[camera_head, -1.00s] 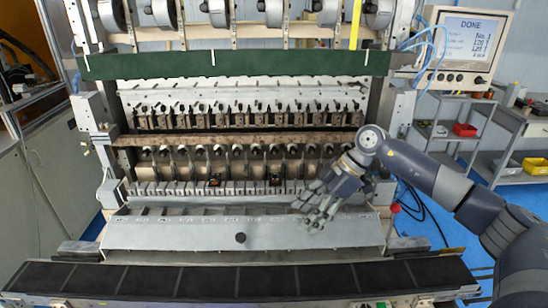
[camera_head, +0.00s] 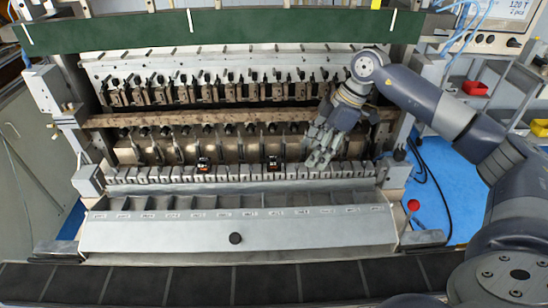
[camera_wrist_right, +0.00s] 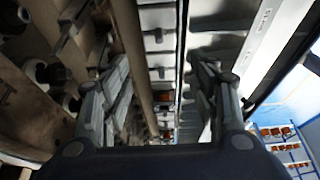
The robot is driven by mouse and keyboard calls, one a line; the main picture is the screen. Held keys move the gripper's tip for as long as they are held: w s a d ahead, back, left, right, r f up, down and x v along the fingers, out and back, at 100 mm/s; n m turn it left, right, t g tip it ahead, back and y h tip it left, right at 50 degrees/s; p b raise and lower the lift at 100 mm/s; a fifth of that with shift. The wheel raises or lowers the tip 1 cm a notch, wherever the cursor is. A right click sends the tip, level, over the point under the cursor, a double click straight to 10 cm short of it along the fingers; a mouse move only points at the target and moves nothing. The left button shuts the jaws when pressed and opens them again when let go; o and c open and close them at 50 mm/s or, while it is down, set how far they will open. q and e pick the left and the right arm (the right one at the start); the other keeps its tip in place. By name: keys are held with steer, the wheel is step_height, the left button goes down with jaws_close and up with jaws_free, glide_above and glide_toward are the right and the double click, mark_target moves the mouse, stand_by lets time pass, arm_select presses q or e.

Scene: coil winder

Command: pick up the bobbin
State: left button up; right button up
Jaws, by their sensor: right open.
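Two small bobbins with copper-orange and dark parts sit on the slotted rail of the coil winder, one left of centre (camera_head: 203,164) and one nearer the middle (camera_head: 273,162). Small copper-orange pieces in the middle of the right wrist view, one nearer (camera_wrist_right: 163,97) and one farther (camera_wrist_right: 167,134), look like the same bobbins. My right gripper (camera_head: 318,162) is open and empty, over the rail's right part, to the right of the nearer bobbin. In the wrist view its two fingers (camera_wrist_right: 160,105) stand apart on either side of the rail. My left gripper is not in view.
A sloped grey tray cover (camera_head: 235,233) with a black knob lies in front of the rail, and a dark conveyor belt (camera_head: 200,284) runs before it. A red-knobbed lever (camera_head: 413,204) stands at right. Spindles and a brown bar (camera_head: 240,117) crowd behind the rail.

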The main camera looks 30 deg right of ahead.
mark_target(274, 158)
steer(key=a, duration=0.1)
steer(key=w+a+p, duration=0.1)
steer(key=a, duration=0.1)
steer(key=w+a, duration=0.1)
steer(key=shift+a+r, duration=0.2)
steer(key=shift+w+a+f+p, duration=0.1)
steer(key=shift+w+a+p, duration=0.1)
steer(key=shift+a+p, duration=0.15)
steer(key=a, duration=0.1)
steer(key=w+a+p, duration=0.1)
steer(key=a, duration=0.1)
steer(key=shift+w+a+r+p, duration=0.2)
steer(key=shift+w+a+p, duration=0.1)
steer(key=shift+p, duration=0.05)
steer(key=x, duration=0.2)
steer(key=shift+f, duration=0.45)
steer(key=shift+w+f, duration=0.1)
steer(key=shift+f, duration=0.15)
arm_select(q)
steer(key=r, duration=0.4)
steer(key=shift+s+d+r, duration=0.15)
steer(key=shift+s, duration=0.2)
arm_select(e)
steer(key=shift+d, duration=0.1)
steer(key=shift+c, duration=0.6)
steer(key=c, duration=0.7)
